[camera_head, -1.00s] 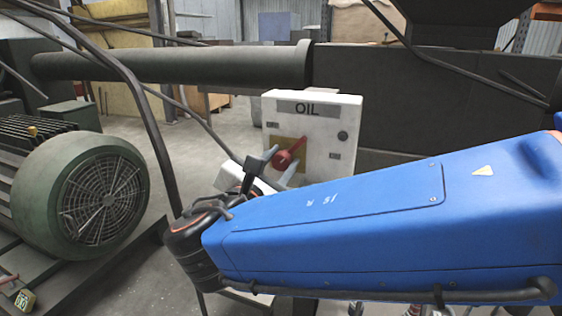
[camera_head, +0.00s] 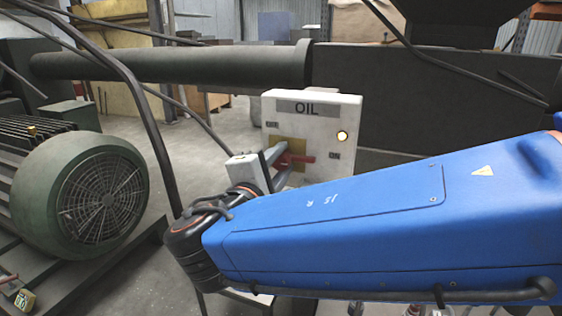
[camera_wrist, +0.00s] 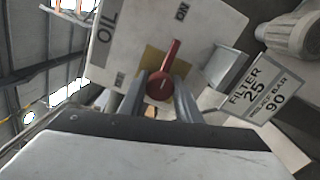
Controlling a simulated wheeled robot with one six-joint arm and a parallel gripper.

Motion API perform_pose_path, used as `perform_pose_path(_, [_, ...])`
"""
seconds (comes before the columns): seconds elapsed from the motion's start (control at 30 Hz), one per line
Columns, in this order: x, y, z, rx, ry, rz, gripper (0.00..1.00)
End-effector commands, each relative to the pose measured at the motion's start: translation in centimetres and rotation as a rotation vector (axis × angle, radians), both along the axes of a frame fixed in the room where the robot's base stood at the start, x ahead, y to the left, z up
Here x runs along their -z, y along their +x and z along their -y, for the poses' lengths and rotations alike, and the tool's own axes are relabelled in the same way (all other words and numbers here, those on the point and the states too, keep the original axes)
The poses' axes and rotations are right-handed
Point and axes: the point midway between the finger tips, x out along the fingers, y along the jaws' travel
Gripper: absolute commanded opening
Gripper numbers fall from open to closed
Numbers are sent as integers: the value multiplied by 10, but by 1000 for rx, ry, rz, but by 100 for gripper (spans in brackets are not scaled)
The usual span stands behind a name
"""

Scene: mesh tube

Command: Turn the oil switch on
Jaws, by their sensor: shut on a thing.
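The white oil switch box (camera_head: 352,115), labelled OIL, stands upright at the picture's centre in the head view. Its red switch handle (camera_head: 300,158) points right, toward the ON label (camera_head: 334,155). In the wrist view the fingers lie on both sides of the red knob (camera_wrist: 160,88), with the handle pointing up toward ON. My arm hides the lower part of the box.
A green motor (camera_head: 85,195) with a fan grille stands at the left. A dark pipe (camera_head: 180,65) runs behind, and thin dark rods cross the left side. A FILTER sign (camera_wrist: 258,92) and grey fitting (camera_wrist: 295,35) are near the box in the wrist view.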

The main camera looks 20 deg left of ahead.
Motion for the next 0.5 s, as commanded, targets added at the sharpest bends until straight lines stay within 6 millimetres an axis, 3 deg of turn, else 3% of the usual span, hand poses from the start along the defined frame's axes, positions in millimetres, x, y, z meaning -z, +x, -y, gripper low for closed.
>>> perform_pose_path(0.5, [1,0,0,1,70,4,8])
